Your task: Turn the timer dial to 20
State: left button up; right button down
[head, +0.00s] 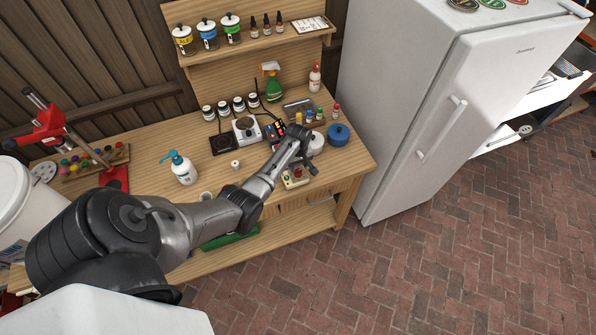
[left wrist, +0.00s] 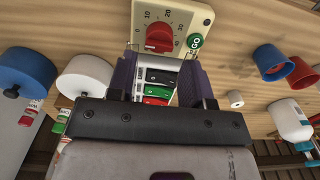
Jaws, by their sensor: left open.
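The timer (left wrist: 186,11) is a cream box with a red dial (left wrist: 158,37), a printed scale with 0, 10, 20, 30 and 40, and a green GO button (left wrist: 195,41). The dial's exact setting is hard to read. In the head view the timer (head: 291,183) sits near the bench's front edge, partly hidden by my left arm. My left gripper (left wrist: 160,58) is open and empty, its two dark fingers apart just short of the dial; no contact shows. It also shows above the timer in the head view (head: 304,166). My right gripper is out of view.
A unit with black, red and green blocks (left wrist: 156,88) lies close beyond the fingers. A blue lidded pot (head: 338,135) and a white round container (head: 315,144) stand close by. A soap bottle (head: 184,170) stands left. The fridge (head: 420,110) bounds the right.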

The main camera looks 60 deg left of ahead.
aim_at(298, 170)
pick_arm(q)
jog(key=shift+f+b, duration=0.5)
jog(key=shift+f, duration=2)
jog(key=c, duration=0.6)
